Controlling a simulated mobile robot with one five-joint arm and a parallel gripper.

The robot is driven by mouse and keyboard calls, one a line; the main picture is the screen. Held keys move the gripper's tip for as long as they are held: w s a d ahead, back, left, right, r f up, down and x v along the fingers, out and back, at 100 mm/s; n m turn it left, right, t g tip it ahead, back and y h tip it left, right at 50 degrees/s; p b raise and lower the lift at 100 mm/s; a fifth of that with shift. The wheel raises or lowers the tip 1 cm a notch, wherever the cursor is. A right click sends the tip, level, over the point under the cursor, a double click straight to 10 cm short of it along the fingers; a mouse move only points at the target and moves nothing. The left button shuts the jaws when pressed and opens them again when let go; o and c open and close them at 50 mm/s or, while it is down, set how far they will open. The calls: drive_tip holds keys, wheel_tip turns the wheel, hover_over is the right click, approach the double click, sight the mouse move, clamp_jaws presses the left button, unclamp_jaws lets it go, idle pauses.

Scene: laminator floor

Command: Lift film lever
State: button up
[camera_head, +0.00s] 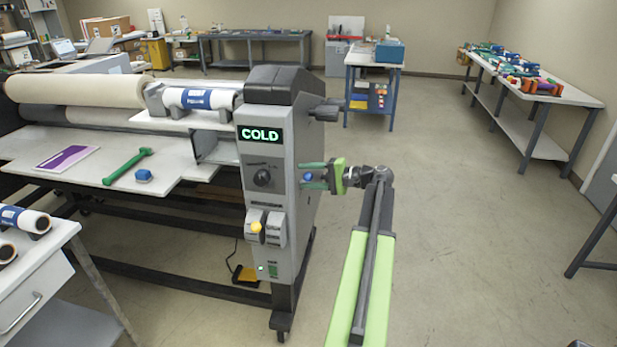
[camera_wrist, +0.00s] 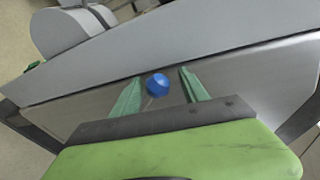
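A round blue knob (camera_wrist: 157,84) on a thin stem, which looks like the end of the film lever, sits at the side of the laminator's grey end housing (camera_head: 268,180). In the head view the blue knob (camera_head: 308,177) is small and partly hidden by my gripper. My gripper (camera_wrist: 161,74) is open, with one green finger on each side of the knob. Gaps show between the knob and both fingers in the wrist view. In the head view my gripper (camera_head: 313,175) reaches in from the right, close to the housing's side.
A dark handle (camera_head: 326,111) juts out above my gripper. A green tool (camera_head: 127,166) lies on the laminator's table. Open floor (camera_head: 460,230) stretches to the right.

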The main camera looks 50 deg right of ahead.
drive_tip(key=shift+s, duration=0.1)
drive_tip(key=p+v, duration=0.3)
drive_tip(key=v, duration=1.4)
drive_tip(key=shift+d, duration=0.15)
drive_tip(key=shift+s, duration=0.15)
